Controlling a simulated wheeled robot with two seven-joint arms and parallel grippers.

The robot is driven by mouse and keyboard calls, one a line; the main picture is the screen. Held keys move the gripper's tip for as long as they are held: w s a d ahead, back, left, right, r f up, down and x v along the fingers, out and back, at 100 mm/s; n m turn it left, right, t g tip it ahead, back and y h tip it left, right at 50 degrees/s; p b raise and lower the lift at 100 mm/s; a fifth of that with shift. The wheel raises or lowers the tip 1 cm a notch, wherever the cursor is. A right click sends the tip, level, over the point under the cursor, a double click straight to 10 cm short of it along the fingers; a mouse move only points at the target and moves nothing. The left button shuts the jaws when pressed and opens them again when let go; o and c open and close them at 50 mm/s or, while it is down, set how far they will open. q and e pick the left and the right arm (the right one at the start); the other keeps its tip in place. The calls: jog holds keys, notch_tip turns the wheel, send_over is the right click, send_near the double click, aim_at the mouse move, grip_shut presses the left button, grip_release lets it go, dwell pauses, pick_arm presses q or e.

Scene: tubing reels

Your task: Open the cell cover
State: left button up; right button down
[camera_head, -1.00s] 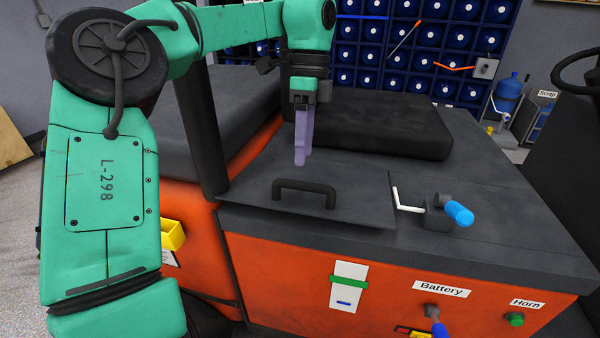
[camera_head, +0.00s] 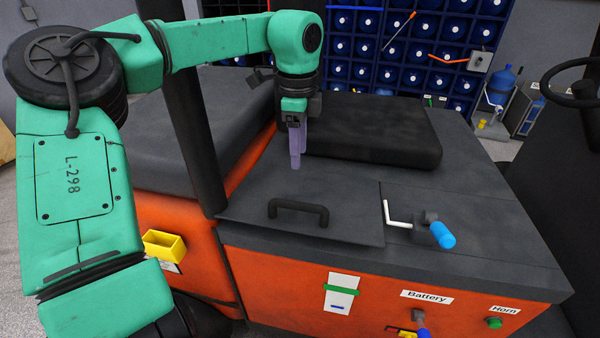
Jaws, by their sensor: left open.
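The cell cover (camera_head: 340,198) is a flat dark panel, lying closed on top of the orange vehicle body. A black bar handle (camera_head: 298,206) stands up near its front edge. My left gripper (camera_head: 295,162) points down with pale purple fingers, above and behind the handle, apart from it and empty. The gap between its fingers is hard to see from this side. My right gripper is not in the view.
A white bent lever and a blue-ended crank (camera_head: 441,234) sit right of the cover. A black cushion (camera_head: 375,132) lies behind it. A dark post (camera_head: 192,110) stands at left. The orange front carries a Battery label (camera_head: 426,296) and a green Horn button (camera_head: 494,323).

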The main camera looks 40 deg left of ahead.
pick_arm(q)
jog(key=p, duration=0.2)
send_over(300, 203)
jog(key=s, duration=0.1)
notch_tip(300, 203, down, 7)
jog(key=f, duration=0.4)
jog(key=w+f+p, duration=0.1)
jog(key=f, duration=0.1)
jog(key=shift+a, duration=0.15)
jog(key=shift+w+f, duration=0.1)
jog(key=shift+f, duration=0.15)
jog(key=shift+s+d+r, duration=0.1)
jog(key=shift+s+d, duration=0.1)
jog(key=shift+c, duration=0.4)
jog(key=shift+w+a, duration=0.1)
grip_shut()
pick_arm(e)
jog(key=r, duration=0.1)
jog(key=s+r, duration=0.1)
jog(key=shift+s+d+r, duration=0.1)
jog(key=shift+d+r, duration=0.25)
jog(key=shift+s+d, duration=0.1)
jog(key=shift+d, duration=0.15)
